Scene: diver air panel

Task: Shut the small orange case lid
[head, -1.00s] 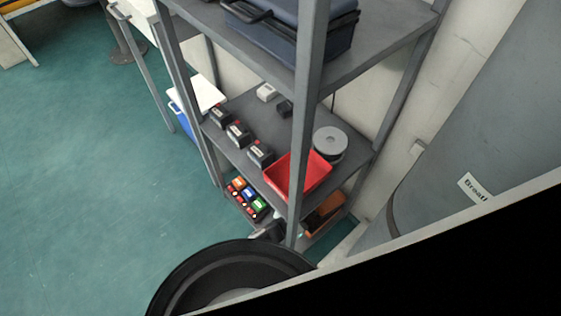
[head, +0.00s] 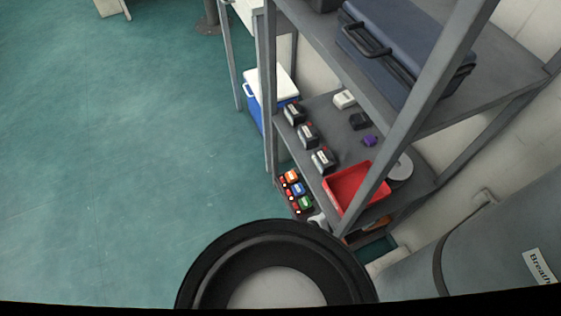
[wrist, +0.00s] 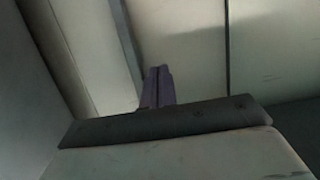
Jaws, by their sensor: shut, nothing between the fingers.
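A small orange shape (head: 378,226) shows on the lower shelf, mostly hidden behind the shelf post and red tray. I cannot tell whether it is the small orange case, and no lid can be made out. My gripper (wrist: 157,88) shows in the wrist view, its two thin fingers together with nothing between them. It points toward pale panels and no orange case shows there. My gripper is not visible in the head view.
A grey shelf rack (head: 424,195) holds a red tray (head: 357,190), black boxes (head: 323,160) and a large dark blue case (head: 410,50). A blue cooler (head: 254,104) stands behind. A round black-rimmed object (head: 205,280) is in front. Green floor (head: 110,150) at left is clear.

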